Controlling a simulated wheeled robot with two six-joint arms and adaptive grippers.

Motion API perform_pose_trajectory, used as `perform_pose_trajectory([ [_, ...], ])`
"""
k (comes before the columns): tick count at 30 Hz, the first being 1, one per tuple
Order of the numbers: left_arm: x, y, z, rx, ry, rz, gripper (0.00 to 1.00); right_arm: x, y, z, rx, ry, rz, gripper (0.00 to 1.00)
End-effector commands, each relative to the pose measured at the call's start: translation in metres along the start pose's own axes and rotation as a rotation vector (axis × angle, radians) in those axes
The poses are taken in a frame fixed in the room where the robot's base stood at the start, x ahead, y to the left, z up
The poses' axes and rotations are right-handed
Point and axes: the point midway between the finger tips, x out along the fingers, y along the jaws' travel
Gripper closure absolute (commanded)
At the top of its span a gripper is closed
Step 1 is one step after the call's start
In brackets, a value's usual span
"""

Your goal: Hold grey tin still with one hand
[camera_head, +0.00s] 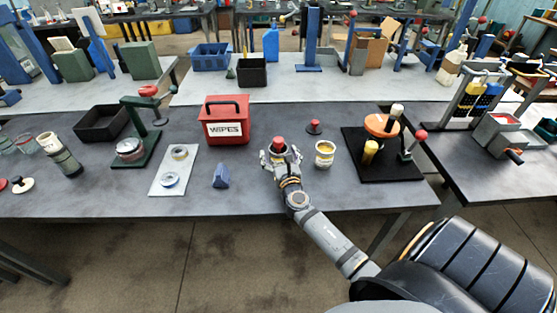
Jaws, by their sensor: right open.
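My right gripper (280,161) reaches over the front of the dark table, with its fingers open on either side of a small red-topped object (279,143). The gripper hides most of that object's body, so I cannot tell whether it is the grey tin or whether the fingers touch it. A pale tin with a yellow band and yellowish contents (325,154) stands upright just right of the gripper, apart from it. My left gripper is not in view.
A red WIPES box (226,120) stands behind and left of the gripper. A blue wedge (221,176) and a pale plate with rings (162,187) lie further left. A black base with an orange disc (382,124) stands right. A small red knob (314,127) sits behind the pale tin.

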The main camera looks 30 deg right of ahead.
Motion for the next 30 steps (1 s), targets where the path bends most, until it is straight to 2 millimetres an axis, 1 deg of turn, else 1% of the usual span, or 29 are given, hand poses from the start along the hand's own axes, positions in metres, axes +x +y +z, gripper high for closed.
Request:
perform_pose_trajectory([
  [1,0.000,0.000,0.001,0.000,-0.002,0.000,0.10,0.000,0.000,0.000,0.000,0.000,0.000,0.14],
  [12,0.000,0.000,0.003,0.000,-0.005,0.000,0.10,0.000,0.000,0.000,0.000,0.000,0.000,0.64],
  [14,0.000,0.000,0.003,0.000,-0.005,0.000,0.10,0.000,0.000,0.000,0.000,0.000,0.000,0.72],
  [15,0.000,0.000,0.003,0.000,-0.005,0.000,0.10,0.000,0.000,0.001,0.000,-0.001,0.000,0.75],
  [20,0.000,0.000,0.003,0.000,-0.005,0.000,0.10,0.000,0.000,0.001,0.000,-0.002,0.000,0.75],
  [23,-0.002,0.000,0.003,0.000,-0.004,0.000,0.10,0.000,0.000,0.005,0.000,-0.002,0.000,0.75],
  [26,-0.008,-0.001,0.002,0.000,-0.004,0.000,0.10,0.000,0.000,0.015,0.000,-0.003,0.001,0.75],
  [29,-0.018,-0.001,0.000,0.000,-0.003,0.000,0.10,0.000,0.000,0.034,0.001,-0.004,0.001,0.75],
  [30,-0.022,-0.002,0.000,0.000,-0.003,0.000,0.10,-0.003,-0.001,0.042,0.000,-0.003,0.001,0.75],
])
